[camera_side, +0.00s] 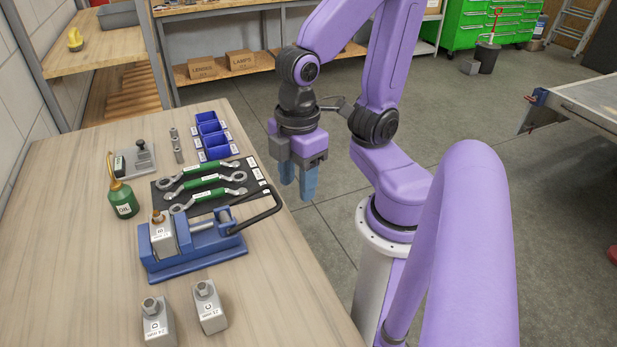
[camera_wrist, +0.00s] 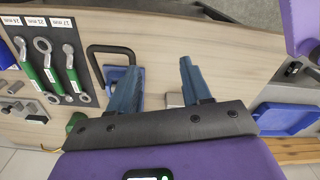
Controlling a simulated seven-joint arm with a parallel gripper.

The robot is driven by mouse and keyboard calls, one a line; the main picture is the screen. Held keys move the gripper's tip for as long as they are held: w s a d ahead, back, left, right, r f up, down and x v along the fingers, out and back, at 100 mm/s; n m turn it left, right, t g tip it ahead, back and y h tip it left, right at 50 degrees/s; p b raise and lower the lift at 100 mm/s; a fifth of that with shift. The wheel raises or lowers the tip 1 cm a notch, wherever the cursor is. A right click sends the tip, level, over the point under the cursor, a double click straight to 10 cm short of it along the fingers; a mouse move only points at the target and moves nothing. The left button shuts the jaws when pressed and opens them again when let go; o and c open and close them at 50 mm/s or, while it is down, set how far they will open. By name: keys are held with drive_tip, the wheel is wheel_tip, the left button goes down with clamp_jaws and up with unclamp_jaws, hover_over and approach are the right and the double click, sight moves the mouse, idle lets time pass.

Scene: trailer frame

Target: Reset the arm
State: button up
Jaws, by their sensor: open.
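My gripper (camera_side: 298,185) hangs with its blue fingers pointing down, in the air by the right edge of the wooden workbench (camera_side: 90,190) in the side view. The wrist view shows both fingers (camera_wrist: 160,68) spread apart with nothing between them. My purple arm is bent, its elbow above the top of the side view. No object is in my gripper.
On the bench are a blue vise (camera_side: 195,262) clamping a metal block, green-handled wrenches (camera_side: 205,180) on a dark mat, blue bins (camera_side: 212,135), an oil can (camera_side: 122,190) and labelled blocks with nuts (camera_side: 208,306). The bench's near left is clear.

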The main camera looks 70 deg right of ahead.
drive_tip(key=shift+s+d, duration=0.15)
drive_tip(key=shift+s, duration=0.35)
drive_tip(key=shift+s+d, duration=0.15)
drive_tip(key=shift+s, duration=0.35)
idle(0.7)
